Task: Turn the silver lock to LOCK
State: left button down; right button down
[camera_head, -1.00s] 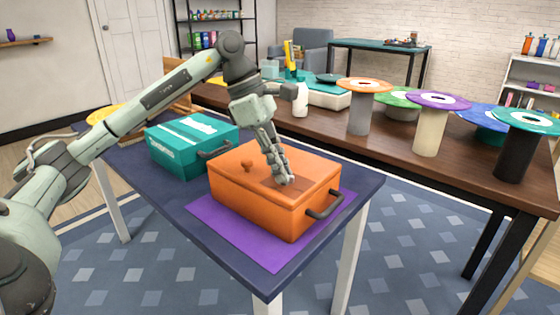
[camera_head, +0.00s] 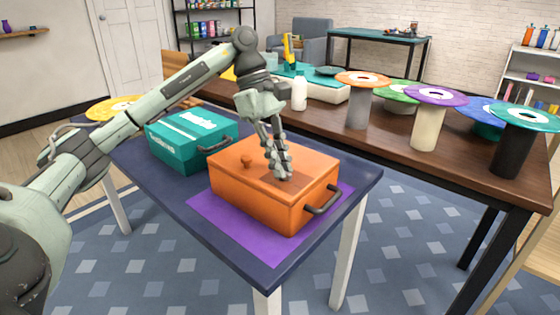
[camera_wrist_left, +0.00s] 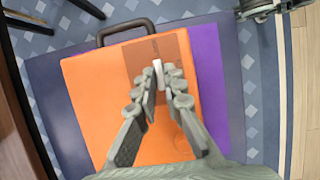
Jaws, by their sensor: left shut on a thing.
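The orange box (camera_head: 250,195) stands on a purple mat (camera_head: 270,247) on the dark blue table. My left gripper (camera_head: 284,176) points down onto the lid near the handle end. In the left wrist view its fingertips (camera_wrist_left: 160,78) are shut on the small silver lock (camera_wrist_left: 158,71). The lock sits by a brown patch (camera_wrist_left: 174,50) on the lid with faint marking that I cannot read. The fingers hide part of the lock, so its exact setting is unclear.
A teal box (camera_head: 180,148) stands behind the orange one. A dark handle (camera_head: 323,200) sticks out from the orange box. A brown table (camera_head: 455,165) beyond carries discs on stands and a white bottle (camera_head: 299,95). A grey mechanical part (camera_wrist_left: 270,8) shows in the wrist view's corner.

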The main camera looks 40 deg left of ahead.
pick_arm(q)
jog(key=c, duration=1.6)
grip_release()
jog(key=v, duration=1.2)
